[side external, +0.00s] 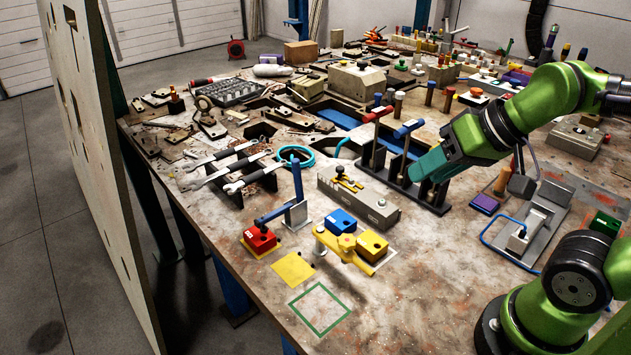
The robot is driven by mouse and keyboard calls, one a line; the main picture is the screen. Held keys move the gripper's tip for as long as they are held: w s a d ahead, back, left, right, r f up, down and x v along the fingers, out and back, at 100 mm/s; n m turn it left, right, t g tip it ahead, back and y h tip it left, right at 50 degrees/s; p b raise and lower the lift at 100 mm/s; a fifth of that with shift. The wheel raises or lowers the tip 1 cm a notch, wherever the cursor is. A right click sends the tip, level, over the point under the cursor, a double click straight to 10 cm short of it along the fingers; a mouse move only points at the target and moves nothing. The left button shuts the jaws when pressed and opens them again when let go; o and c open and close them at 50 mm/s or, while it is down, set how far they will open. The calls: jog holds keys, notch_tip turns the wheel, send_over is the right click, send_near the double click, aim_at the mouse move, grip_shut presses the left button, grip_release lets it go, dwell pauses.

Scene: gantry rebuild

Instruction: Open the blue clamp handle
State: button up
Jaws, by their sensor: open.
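The blue clamp handle (297,179) stands upright on a grey bracket near the table's front left. The clamp's blue arm (273,213) slopes down to the left, with its end over a red block (260,239); whether it touches the block is hard to tell. My gripper (418,172) is at the right, with a teal end pointing left and down. It is open and well apart from the clamp, beside a black rack of levers. I see nothing held in it, though the gap between its fingers is hard to make out.
A red-topped lever (378,115) and a blue-topped lever (408,129) stand between my gripper and the back of the table. A grey block (358,199) lies between gripper and clamp.

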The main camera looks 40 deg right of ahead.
jog(key=shift+o, duration=0.2)
jog(key=n+t+h, duration=0.3)
jog(key=n+h, duration=1.4)
jog(key=n, duration=1.2)
send_near(295, 175)
jog(key=x, duration=1.1)
grip_shut()
